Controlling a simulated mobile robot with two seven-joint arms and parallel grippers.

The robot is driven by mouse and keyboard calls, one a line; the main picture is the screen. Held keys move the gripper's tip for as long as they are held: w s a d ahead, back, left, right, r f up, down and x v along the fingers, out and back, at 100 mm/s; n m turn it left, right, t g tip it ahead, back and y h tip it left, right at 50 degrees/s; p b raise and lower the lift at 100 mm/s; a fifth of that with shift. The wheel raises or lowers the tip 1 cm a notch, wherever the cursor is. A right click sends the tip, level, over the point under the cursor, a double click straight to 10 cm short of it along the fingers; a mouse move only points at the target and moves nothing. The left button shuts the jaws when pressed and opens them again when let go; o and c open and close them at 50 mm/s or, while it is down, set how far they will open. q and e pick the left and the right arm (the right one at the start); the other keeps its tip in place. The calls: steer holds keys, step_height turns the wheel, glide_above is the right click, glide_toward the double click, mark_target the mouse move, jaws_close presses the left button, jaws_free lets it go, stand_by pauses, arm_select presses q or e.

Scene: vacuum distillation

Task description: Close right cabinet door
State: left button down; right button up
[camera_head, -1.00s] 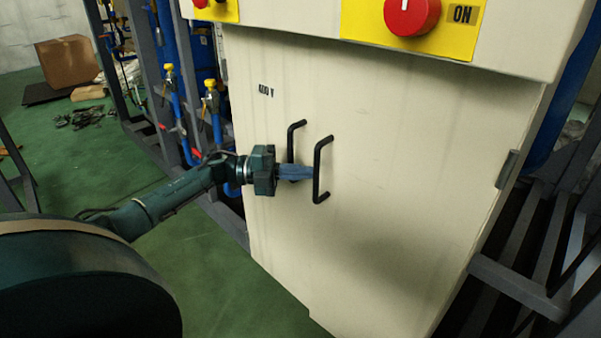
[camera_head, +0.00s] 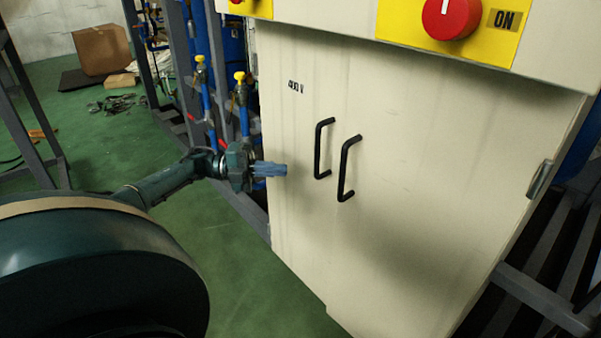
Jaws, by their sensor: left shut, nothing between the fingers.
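The right cabinet door (camera_head: 430,190) is the wide cream panel on the right of the cabinet, with a hinge (camera_head: 539,179) on its right edge. It looks flush with the cabinet front. Its black handle (camera_head: 343,170) stands beside the left door's black handle (camera_head: 319,150). The left cabinet door (camera_head: 290,185) also looks flush. My left gripper (camera_head: 284,170) is shut and empty, with blue fingers. It is to the left of both handles, in front of the left door, and apart from the handles. My right gripper is not in view.
A red knob (camera_head: 451,14) on a yellow plate juts out above the doors. Blue pipes with yellow-topped valves (camera_head: 240,78) and grey frame posts stand left of the cabinet. Grey rails (camera_head: 540,298) lie at the right. Green floor (camera_head: 230,265) is open in front.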

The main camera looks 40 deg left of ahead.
arm_select(q)
steer(key=d+f+n+t+p, duration=0.2)
steer(key=d+f+p, duration=0.1)
steer(key=d, duration=0.6)
steer(key=n+t+y+p, duration=0.55)
steer(key=n+y, duration=0.25)
steer(key=y, duration=0.5)
glide_toward(342, 188)
step_height(342, 188, down, 4)
steer(key=s+a, duration=0.2)
steer(key=a, duration=0.1)
steer(key=w+d+b, duration=0.1)
steer(key=w, duration=1.2)
steer(key=shift+w+d+f, duration=0.2)
steer(key=shift+w+f, duration=0.15)
steer(key=shift+w, duration=0.05)
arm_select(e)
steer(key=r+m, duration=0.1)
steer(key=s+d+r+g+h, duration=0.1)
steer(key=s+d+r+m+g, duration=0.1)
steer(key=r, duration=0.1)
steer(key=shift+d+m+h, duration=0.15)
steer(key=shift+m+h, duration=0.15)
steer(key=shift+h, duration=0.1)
arm_select(q)
steer(key=shift+w, duration=0.1)
